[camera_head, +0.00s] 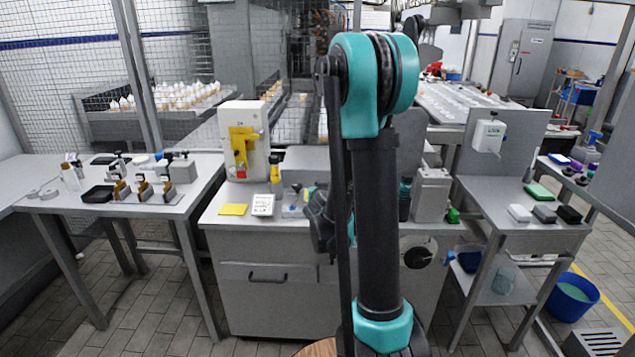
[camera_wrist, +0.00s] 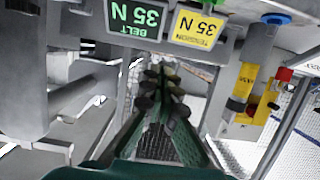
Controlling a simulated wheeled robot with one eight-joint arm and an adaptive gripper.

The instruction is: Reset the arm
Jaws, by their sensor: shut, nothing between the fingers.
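My arm (camera_head: 378,200), teal and dark grey, stands up in the middle of the head view and bends at a teal joint at the top. A dark part of it shows low on the left, in front of the machine cabinet. The arm hides my gripper's fingertips in the head view. In the wrist view my gripper (camera_wrist: 160,78) points away from the camera. Its dark-knuckled fingers run together toward the tip. It is shut and empty.
A grey cabinet (camera_head: 265,300) carries a white machine (camera_head: 243,140), a yellow pad (camera_head: 233,210) and a small display (camera_head: 263,205). Tables stand left (camera_head: 200,195) and right (camera_head: 480,195). A blue bucket (camera_head: 573,297) is on the floor. The wrist view shows belt (camera_wrist: 136,18) and tension (camera_wrist: 198,27) readouts nearby.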

